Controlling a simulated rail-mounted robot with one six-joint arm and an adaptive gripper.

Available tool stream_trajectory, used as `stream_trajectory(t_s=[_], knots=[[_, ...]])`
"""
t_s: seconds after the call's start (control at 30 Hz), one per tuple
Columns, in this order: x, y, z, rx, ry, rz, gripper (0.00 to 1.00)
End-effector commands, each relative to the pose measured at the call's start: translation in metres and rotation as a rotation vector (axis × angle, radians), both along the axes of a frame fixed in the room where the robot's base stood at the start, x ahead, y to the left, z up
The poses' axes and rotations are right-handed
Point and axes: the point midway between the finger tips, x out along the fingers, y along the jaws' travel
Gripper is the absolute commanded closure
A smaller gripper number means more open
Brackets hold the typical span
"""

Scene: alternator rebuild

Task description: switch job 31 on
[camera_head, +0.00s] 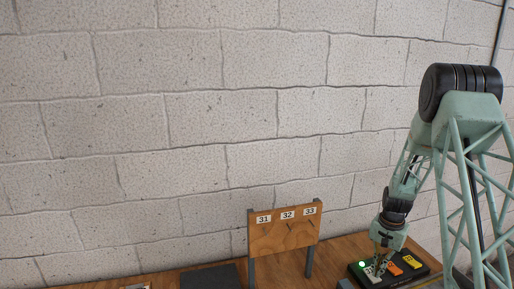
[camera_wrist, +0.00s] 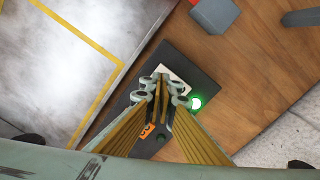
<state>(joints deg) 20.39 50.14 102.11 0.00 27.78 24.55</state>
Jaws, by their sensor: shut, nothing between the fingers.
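A black switch panel (camera_head: 422,272) lies on the wooden bench under my gripper; it also shows in the wrist view (camera_wrist: 197,72). It carries a white switch (camera_head: 370,274), an orange switch (camera_head: 395,269) and a yellow switch (camera_head: 412,261). A green lamp (camera_head: 361,264) is lit beside the white switch, and it glows in the wrist view (camera_wrist: 196,103). My gripper (camera_wrist: 160,86) is shut and empty, pointing down with its tips at the white switch (camera_wrist: 176,72). I cannot tell whether the tips touch it. The gripper partly hides the switches. No job number is readable on the panel.
A wooden board (camera_head: 270,239) on two posts stands left of the panel, with labels 31, 32 and 33. A dark grey block (camera_head: 210,277) lies further left on the bench. A block-built wall rises behind. A floor with yellow lines (camera_wrist: 70,80) shows beyond the bench edge.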

Motion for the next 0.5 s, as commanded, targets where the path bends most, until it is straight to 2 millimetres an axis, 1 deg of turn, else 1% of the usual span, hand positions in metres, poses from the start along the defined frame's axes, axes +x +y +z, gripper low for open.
stream_trajectory(t_s=[0.5], knots=[[0.000,0.000,0.026,0.000,0.000,0.000,1.00]])
